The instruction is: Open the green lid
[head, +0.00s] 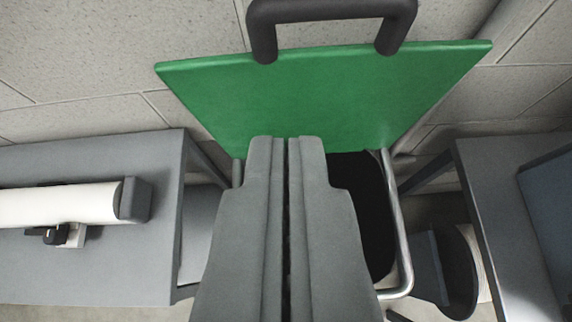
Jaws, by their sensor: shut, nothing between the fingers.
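The green lid (330,95) stands raised at a steep tilt in the upper middle of the head view, behind the opening it belongs to. A dark handle (330,12) is fixed near its top edge. My gripper (287,142) is shut and empty, its fingers pointing at the lid's lower part. I cannot tell whether the fingertips touch the lid. Below the lid is a dark opening (362,215) with a metal rim (402,245). My gripper hides the opening's left part.
A grey table (90,265) at left holds a white cylinder (60,204) with a dark end. Another grey table (490,190) stands at right, with a dark rounded object (460,270) beside it. A pale block wall (70,50) is behind.

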